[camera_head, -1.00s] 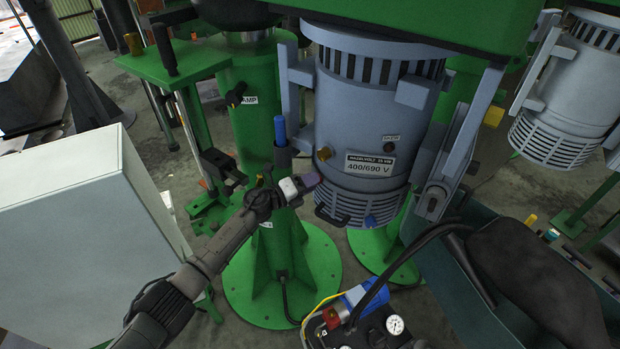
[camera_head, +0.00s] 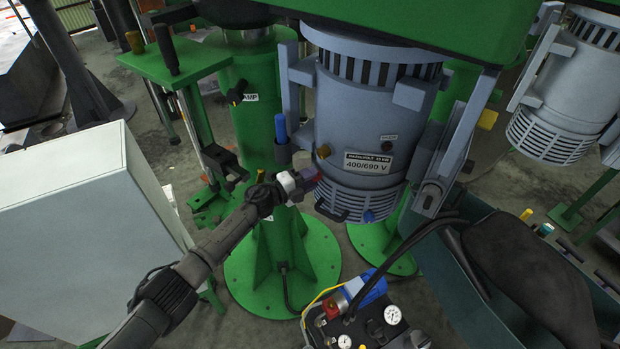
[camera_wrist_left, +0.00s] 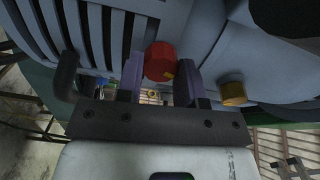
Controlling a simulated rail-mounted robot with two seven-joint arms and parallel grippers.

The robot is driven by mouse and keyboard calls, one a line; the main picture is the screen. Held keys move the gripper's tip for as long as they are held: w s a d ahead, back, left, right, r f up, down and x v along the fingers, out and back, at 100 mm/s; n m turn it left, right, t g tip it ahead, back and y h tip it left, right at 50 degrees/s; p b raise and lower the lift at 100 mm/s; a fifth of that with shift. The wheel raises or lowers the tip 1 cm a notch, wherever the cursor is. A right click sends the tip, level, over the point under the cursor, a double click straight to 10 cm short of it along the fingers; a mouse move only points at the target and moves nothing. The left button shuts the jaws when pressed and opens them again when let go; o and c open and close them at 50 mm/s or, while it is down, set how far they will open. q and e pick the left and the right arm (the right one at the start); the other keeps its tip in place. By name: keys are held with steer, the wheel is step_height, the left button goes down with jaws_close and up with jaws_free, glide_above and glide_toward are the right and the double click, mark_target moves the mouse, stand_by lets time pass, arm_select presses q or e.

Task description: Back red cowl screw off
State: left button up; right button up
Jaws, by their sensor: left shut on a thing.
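The red cowl screw (camera_wrist_left: 160,62) is a faceted red knob on the grey-blue motor cowl. In the left wrist view it sits between the two purple fingers of my left gripper (camera_wrist_left: 159,80), which is shut on it. In the head view the left gripper (camera_head: 312,177) is at the lower left side of the motor (camera_head: 365,120), and the screw is mostly hidden by the fingers. Whether the screw is still seated in the cowl cannot be told. My right gripper is not in view.
A brass knob (camera_head: 323,151) is close to the gripper, also seen in the left wrist view (camera_wrist_left: 232,93). A green pedestal (camera_head: 258,120) stands behind; a white cabinet (camera_head: 85,230) is left.

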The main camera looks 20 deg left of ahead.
arm_select(q)
steer(key=shift+d+r, duration=0.1)
steer(key=shift+r, duration=0.2)
steer(key=o, duration=0.9)
steer(key=shift+f, duration=0.2)
steer(key=shift+s+a, duration=0.1)
steer(key=shift+a, duration=0.1)
steer(key=shift+b+v, duration=0.75)
steer(key=shift+v, duration=6)
